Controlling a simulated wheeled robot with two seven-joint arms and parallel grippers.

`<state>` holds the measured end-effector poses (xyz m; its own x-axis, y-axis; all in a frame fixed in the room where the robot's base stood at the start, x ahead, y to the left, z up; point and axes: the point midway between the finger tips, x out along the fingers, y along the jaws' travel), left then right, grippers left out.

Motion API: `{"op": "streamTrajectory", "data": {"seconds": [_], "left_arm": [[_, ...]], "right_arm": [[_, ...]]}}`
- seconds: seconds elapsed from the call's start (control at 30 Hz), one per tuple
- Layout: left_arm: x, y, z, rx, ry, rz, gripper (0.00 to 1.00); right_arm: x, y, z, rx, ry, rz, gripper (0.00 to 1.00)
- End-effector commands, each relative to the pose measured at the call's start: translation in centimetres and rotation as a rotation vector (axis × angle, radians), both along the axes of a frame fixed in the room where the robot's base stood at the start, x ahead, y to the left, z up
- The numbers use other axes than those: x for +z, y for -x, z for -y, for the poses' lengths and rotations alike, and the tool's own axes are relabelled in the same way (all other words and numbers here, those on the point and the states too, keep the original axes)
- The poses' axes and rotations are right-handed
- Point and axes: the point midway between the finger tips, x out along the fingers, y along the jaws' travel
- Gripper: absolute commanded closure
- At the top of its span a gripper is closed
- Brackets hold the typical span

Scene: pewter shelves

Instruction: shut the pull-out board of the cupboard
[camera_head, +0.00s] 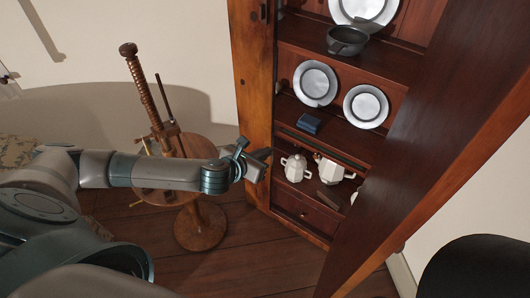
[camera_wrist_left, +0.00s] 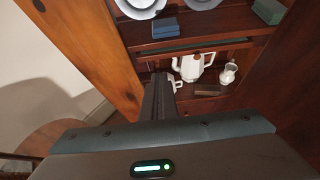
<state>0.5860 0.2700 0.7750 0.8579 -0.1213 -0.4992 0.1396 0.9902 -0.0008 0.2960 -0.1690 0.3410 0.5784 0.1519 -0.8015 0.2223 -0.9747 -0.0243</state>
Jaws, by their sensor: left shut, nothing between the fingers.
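The cupboard (camera_head: 257,95) is tall reddish-brown wood, with its open door (camera_head: 440,150) at the right. The pull-out board seems to be the thin strip (camera_head: 322,149) below the middle shelf. It also shows in the left wrist view as a narrow dark strip (camera_wrist_left: 200,45). How far it sticks out I cannot tell. My left gripper (camera_head: 264,156) is shut and empty, at the cupboard's left post, near the strip's left end. In the left wrist view its closed fingers (camera_wrist_left: 160,90) point towards the lower opening. Whether they touch anything is unclear. My right gripper is in neither view.
White pots (camera_head: 296,168) and (camera_head: 331,170) stand in the lower opening, above a drawer (camera_head: 300,207). Plates (camera_head: 315,83) and a dark blue box (camera_head: 309,123) are on the shelf above. A round wooden stand (camera_head: 200,222) with a screw post is left of the cupboard.

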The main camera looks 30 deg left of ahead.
Motion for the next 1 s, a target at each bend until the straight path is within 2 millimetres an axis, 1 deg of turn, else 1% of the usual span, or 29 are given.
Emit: {"op": "streamTrajectory", "data": {"seconds": [0.2,0.23,0.27,0.3,0.37,0.4,0.47,0.57,0.8,0.9,1.0], "left_arm": [[0.0,0.0,0.0,0.0,0.0,0.0,1.0],[0.0,0.0,0.0,0.001,0.0,0.0,0.98],[0.0,0.0,0.0,0.0,0.0,0.0,0.9],[0.0,0.0,0.1,-0.001,0.001,0.001,0.81],[-0.1,0.0,0.3,-0.004,0.006,0.004,0.67],[-0.2,-0.1,0.7,-0.008,0.012,0.008,0.65],[-0.3,-0.2,1.4,-0.016,0.027,0.02,0.65],[-0.4,-0.6,3.5,-0.041,0.07,0.055,0.65],[-0.2,-1.3,10.4,-0.106,0.233,0.201,0.65],[0.0,-1.3,12.6,-0.116,0.298,0.274,0.65],[-0.1,-1.2,13.8,-0.111,0.348,0.341,0.65]], "right_arm": [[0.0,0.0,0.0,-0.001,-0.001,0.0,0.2],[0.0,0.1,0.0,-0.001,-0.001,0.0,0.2],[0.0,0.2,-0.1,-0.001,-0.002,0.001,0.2],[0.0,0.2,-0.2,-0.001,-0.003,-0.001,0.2],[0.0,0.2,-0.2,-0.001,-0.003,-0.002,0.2],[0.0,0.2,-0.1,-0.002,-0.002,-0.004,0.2],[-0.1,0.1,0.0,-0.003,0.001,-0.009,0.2],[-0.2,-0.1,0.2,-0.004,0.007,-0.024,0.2],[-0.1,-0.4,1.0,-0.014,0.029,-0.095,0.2],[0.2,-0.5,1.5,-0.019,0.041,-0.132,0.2],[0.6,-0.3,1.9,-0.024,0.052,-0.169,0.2]]}}
